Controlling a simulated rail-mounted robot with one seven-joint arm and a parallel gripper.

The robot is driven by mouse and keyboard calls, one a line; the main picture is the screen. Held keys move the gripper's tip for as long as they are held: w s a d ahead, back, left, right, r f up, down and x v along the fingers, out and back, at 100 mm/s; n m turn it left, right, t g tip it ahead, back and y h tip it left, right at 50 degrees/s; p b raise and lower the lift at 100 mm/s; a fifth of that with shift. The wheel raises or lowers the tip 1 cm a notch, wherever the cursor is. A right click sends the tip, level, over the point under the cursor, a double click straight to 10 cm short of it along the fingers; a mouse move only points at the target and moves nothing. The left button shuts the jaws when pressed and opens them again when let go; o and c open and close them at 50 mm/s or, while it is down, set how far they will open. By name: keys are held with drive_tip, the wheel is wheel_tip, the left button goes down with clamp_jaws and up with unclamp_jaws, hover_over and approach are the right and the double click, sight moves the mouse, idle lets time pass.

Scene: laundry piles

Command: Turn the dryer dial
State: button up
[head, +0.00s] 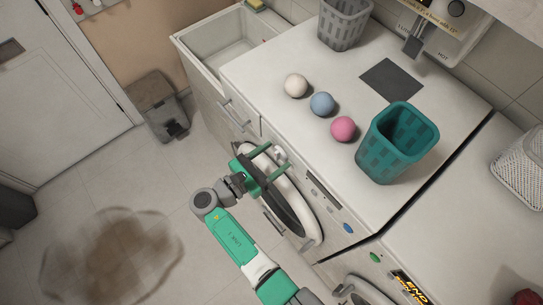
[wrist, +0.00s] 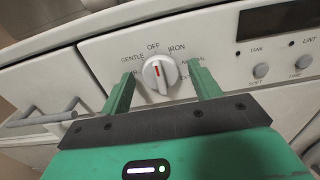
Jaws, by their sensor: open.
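The dryer dial (wrist: 160,73) is a round white knob on the white control panel. Its red mark points up at OFF. GENTLE is printed to its left, IRON and NORMAL to its right; lower labels are partly hidden by my fingers. My gripper (wrist: 162,72) is open, with one green finger on each side of the dial. I see gaps between the fingers and the knob, but cannot tell how deep the fingertips reach. In the head view, my gripper (head: 277,157) is at the front of the dryer (head: 318,190), above its round door.
On the dryer's top are white (head: 296,85), blue (head: 322,103) and pink (head: 343,129) balls, a teal basket (head: 374,160) and a grey basket (head: 331,35). Smaller knobs (wrist: 260,70) and a dark display (wrist: 277,19) are right of the dial. Floor at left is open, with a brown stain (head: 112,258).

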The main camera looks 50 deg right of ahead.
drive_tip(key=shift+c, duration=0.4)
drive_tip(key=c, duration=0.9)
drive_tip(key=shift+o, duration=0.2)
drive_tip(key=m+b, duration=0.1)
drive_tip(key=m, duration=0.3)
drive_tip(key=shift+f, duration=0.1)
drive_tip(key=m+b, duration=0.1)
drive_tip(key=m, duration=0.2)
drive_tip(key=shift+s+f+m+b, duration=0.1)
drive_tip(key=shift+m+b, duration=0.2)
drive_tip(key=shift+b, duration=0.1)
drive_tip(key=m+b, duration=0.2)
drive_tip(key=m, duration=0.2)
drive_tip(key=shift+f+m+b, duration=0.1)
drive_tip(key=shift+m+b, duration=0.2)
drive_tip(key=shift+s+m+b, duration=0.1)
drive_tip(key=shift+m+b, duration=1.1)
drive_tip(key=shift+m, duration=0.5)
